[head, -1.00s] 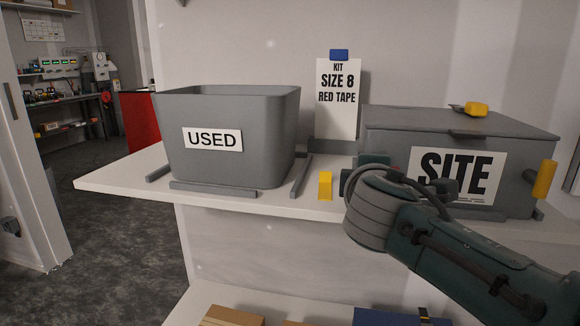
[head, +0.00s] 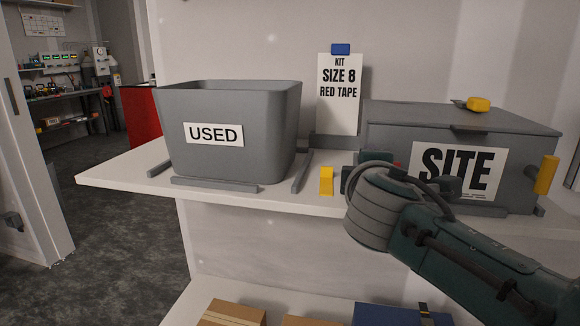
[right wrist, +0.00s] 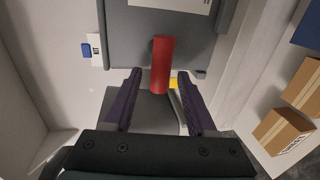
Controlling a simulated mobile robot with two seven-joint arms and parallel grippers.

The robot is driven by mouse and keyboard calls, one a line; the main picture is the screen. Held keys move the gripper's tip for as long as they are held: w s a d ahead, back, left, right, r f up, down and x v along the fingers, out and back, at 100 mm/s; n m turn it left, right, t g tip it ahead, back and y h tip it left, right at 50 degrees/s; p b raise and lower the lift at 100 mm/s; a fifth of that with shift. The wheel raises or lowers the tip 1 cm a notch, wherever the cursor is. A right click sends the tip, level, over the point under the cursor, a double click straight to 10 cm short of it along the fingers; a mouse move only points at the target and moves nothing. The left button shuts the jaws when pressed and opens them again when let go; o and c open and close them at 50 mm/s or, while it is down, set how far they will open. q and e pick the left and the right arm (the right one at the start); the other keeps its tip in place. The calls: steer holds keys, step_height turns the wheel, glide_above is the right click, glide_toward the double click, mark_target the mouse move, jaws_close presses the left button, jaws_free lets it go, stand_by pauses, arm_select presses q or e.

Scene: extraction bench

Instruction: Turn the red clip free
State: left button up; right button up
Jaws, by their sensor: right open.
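The red clip (right wrist: 161,65) is an upright red bar in the right wrist view, at the front of the grey SITE box (right wrist: 150,35). In the head view the box (head: 405,128) stands on the shelf, and only a sliver of red (head: 398,164) shows behind my right arm. My right gripper (right wrist: 160,88) is open, with its two dark fingers to either side of the clip's lower end. I see a gap on both sides, and whether the fingertips reach the clip's depth I cannot tell. My left gripper is not in view.
A yellow clip (head: 546,176) is on the box's right side, and a yellow handle (head: 478,104) lies on its lid. A yellow block (head: 326,180) stands at the shelf edge. The grey USED bin (head: 270,130) stands left. Cardboard boxes (head: 230,313) lie below.

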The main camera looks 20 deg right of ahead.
steer(key=p+v, duration=0.1)
steer(key=v, duration=0.8)
steer(key=shift+s, duration=0.15)
